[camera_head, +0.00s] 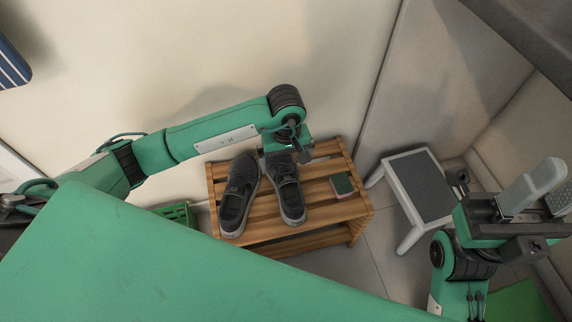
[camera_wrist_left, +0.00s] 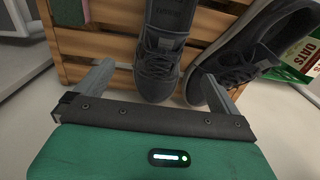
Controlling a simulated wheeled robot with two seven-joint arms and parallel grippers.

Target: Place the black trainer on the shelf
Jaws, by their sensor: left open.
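Two dark trainers rest side by side on the slatted wooden shelf (camera_head: 330,208). The left trainer is (camera_head: 238,195) and the right trainer is (camera_head: 287,188); both have grey soles. My left gripper (camera_wrist_left: 157,73) is open, at the wall-side end of the right trainer. In the left wrist view, that trainer (camera_wrist_left: 160,45) lies between the open fingers, and the other trainer (camera_wrist_left: 255,45) lies beside it, behind the right finger. Contact with the fingers cannot be told. My right gripper (camera_head: 538,190) is at the right edge, away from the shelf; its finger gap is unclear.
A small green-and-dark block (camera_head: 342,184) sits on the shelf's right side. A white stool with a dark top (camera_head: 420,185) stands to the right. The wall is close behind the shelf.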

